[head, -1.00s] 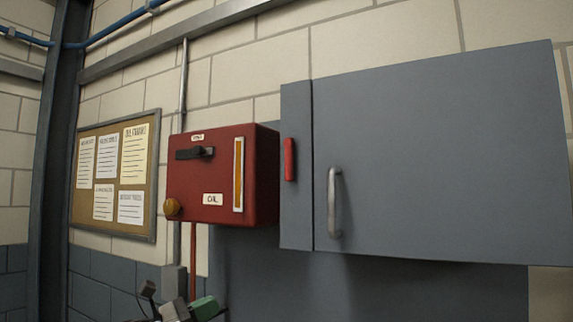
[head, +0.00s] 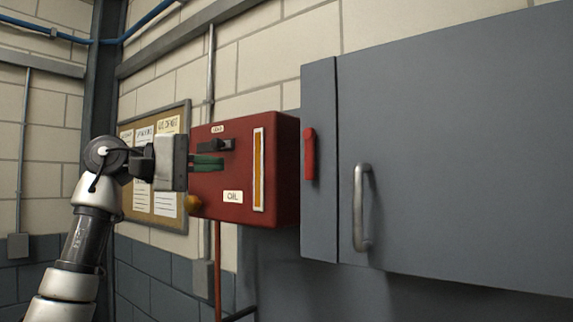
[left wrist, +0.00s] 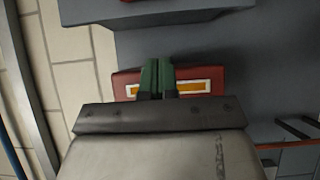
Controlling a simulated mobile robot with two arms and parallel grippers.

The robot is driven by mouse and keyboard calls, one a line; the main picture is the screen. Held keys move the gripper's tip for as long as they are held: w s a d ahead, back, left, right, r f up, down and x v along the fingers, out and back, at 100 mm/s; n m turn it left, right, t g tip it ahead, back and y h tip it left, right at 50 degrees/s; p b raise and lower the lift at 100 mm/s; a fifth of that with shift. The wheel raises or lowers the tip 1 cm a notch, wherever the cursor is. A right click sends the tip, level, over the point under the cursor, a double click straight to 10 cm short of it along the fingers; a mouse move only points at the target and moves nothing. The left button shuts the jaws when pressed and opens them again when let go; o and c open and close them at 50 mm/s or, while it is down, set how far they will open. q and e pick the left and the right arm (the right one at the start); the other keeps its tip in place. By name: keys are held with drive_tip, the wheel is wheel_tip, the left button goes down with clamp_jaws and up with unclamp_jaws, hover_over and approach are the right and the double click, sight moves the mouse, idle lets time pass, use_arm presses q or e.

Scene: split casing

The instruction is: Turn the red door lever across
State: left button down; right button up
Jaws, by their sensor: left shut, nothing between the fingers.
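The red door lever (head: 309,155) stands upright on the narrow left strip of the grey cabinet (head: 430,130) in the head view. My left gripper (head: 214,163) has green fingers, shut and empty. In the picture it lies left of the lever, in front of the red box, with a clear gap to the lever. In the left wrist view the shut fingers (left wrist: 157,78) show over the red box's sight strip. A small bit of red shows at that view's top edge, too cut off to name surely. My right gripper is not in view.
The red box (head: 275,185), with a black switch (head: 215,145) and an amber knob, juts from the wall left of the cabinet. A grey bar handle (head: 361,208) sits right of the lever. A notice board (head: 183,215) hangs behind my left arm.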

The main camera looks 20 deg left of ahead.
sight(309, 154)
use_arm(q)
drive_tip(key=s+d+p+x, duration=0.1)
drive_tip(key=p+x, duration=0.5)
drive_tip(key=x, duration=0.7)
drive_tip(key=shift+s+d, duration=0.3)
drive_tip(key=shift+s, duration=0.35)
